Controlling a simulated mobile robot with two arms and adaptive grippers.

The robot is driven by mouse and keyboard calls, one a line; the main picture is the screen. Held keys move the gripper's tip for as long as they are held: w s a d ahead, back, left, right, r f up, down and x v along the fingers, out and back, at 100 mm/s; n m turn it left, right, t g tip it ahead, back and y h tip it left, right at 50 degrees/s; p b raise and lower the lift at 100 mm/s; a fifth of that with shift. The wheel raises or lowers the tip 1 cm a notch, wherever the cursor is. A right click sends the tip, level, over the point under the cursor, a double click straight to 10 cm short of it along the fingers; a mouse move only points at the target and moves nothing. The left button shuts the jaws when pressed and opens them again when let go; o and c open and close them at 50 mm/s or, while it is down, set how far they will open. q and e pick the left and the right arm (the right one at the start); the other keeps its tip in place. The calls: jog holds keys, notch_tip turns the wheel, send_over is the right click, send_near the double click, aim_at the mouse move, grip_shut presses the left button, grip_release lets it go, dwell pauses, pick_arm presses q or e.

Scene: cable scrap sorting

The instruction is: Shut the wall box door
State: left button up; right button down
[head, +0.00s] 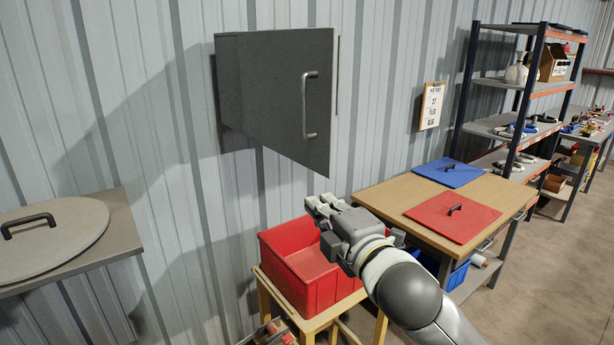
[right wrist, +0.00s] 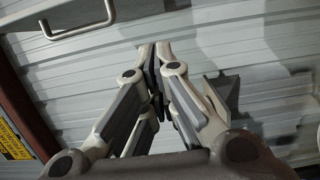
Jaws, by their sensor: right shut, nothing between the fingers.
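The wall box (head: 232,85) is a dark grey metal box on the corrugated wall. Its door (head: 280,90) appears swung outward, its right edge standing out from the wall, so the box's inside is hidden. An upright metal bar handle (head: 306,105) is on the door near that edge. A similar metal handle (right wrist: 82,32) shows at the top left of the right wrist view. My right gripper (head: 320,204) is below the door's lower right corner, apart from it, over the red bin. Its fingers (right wrist: 154,58) are shut and empty. My left gripper is out of view.
A red bin (head: 277,272) stands on a wooden stand below the box. A wooden table (head: 400,196) with a red lid (head: 440,220) and a blue lid (head: 455,170) is to the right. A grey bench (head: 118,232) with a round lid (head: 75,235) is at left.

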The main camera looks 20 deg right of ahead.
jog(key=w+d+p, duration=0.3)
jog(key=w+p, duration=0.2)
jog(key=w, duration=0.6)
jog(key=shift+w+a+f, duration=0.1)
